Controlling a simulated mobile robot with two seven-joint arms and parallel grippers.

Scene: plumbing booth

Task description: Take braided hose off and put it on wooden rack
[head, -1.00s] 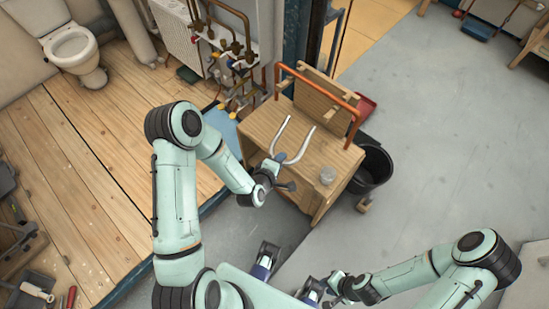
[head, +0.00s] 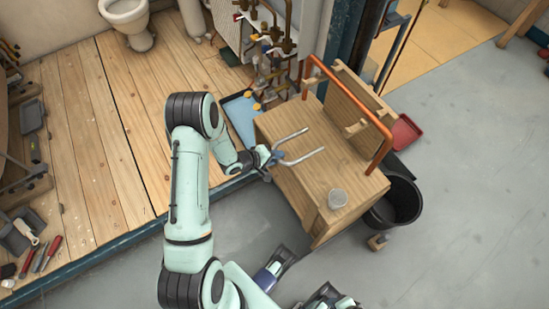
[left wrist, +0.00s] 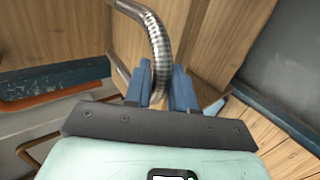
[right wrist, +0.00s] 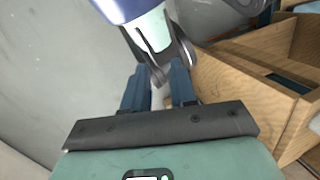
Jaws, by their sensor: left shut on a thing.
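The silver braided hose (head: 305,157) is a U shape, its two legs pointing right over the wooden bench top in the head view. My left gripper (head: 268,158) is shut on it at the bend, by the bench's left edge. In the left wrist view the hose (left wrist: 160,42) passes between the blue fingertips (left wrist: 160,88). The wooden rack (head: 345,102) appears to be the upright board with pegs at the bench's back right, right of the hose. My right gripper shows in the right wrist view (right wrist: 158,88), fingers apart, nothing clearly held.
An orange pipe (head: 345,94) arches along the rack. A black bucket (head: 397,198) stands right of the bench. Pipes with valves (head: 270,60) rise behind. Grey floor is clear at right.

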